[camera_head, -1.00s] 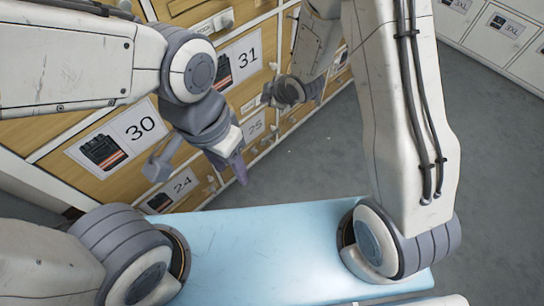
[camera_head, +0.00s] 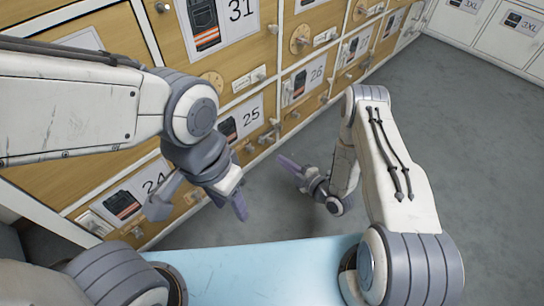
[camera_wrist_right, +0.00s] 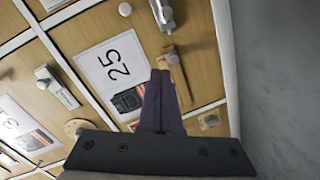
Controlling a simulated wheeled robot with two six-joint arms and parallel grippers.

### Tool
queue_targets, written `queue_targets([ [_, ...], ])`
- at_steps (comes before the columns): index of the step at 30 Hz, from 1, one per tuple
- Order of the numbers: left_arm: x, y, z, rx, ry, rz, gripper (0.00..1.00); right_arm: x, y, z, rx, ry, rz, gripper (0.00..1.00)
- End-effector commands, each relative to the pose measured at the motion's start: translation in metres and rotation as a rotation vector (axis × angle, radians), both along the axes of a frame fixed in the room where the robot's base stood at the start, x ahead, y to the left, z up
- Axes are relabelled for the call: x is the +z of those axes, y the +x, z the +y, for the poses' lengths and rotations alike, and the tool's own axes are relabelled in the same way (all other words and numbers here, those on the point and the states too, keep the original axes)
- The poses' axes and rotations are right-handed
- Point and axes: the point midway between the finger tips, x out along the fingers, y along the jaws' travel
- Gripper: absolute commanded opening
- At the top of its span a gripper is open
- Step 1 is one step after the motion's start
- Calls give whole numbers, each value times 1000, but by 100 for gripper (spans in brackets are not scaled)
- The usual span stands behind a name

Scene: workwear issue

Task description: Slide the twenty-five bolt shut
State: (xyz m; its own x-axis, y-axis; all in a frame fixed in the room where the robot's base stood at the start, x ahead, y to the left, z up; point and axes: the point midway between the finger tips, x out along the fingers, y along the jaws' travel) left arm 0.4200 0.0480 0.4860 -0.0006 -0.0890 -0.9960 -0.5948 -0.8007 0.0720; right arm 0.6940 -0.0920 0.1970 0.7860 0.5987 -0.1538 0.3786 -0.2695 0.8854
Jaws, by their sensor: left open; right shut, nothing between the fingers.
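The door with the 25 label (camera_head: 243,117) is in the cabinet front; its label also shows in the right wrist view (camera_wrist_right: 112,62). Beside the label are a metal fitting, seemingly its bolt (camera_wrist_right: 162,14), and a wooden bar (camera_wrist_right: 180,76). In the head view these fittings are small, and I cannot tell how far the bolt is slid. My right gripper (camera_head: 287,164) is shut and empty. In the right wrist view its fingertips (camera_wrist_right: 160,76) overlap the label's edge, close to the wooden bar; contact cannot be told. My left gripper (camera_head: 198,206) is open and empty, in front of door 24.
Neighbouring doors carry labels 24 (camera_head: 150,186), 26 (camera_head: 316,74) and 31 (camera_head: 240,10), with knobs and fittings. Grey floor (camera_head: 480,160) is free at right. White lockers (camera_head: 500,35) stand at the back.

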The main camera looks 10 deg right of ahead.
Motion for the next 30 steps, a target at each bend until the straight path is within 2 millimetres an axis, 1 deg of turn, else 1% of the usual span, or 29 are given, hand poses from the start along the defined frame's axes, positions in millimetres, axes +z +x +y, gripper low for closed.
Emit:
queue_targets([
  [1,-10,0,0,0,0,0,50,-12,-3,-2,-7,8,-13,0],
  [3,-12,0,0,0,0,0,50,-14,-6,-4,-14,16,-29,0],
  [8,-13,0,0,0,-1,-1,50,-14,-8,-6,-17,23,-43,0],
  [17,-14,0,0,0,-1,-1,50,-15,-6,-4,-16,21,-42,0],
  [20,-20,0,0,0,-1,-1,50,-17,0,1,-13,21,-44,0],
  [23,-31,0,0,0,-1,-1,50,-20,12,11,-10,21,-45,0],
  [30,-65,0,0,0,0,0,50,-28,53,41,-11,21,-47,0],
])
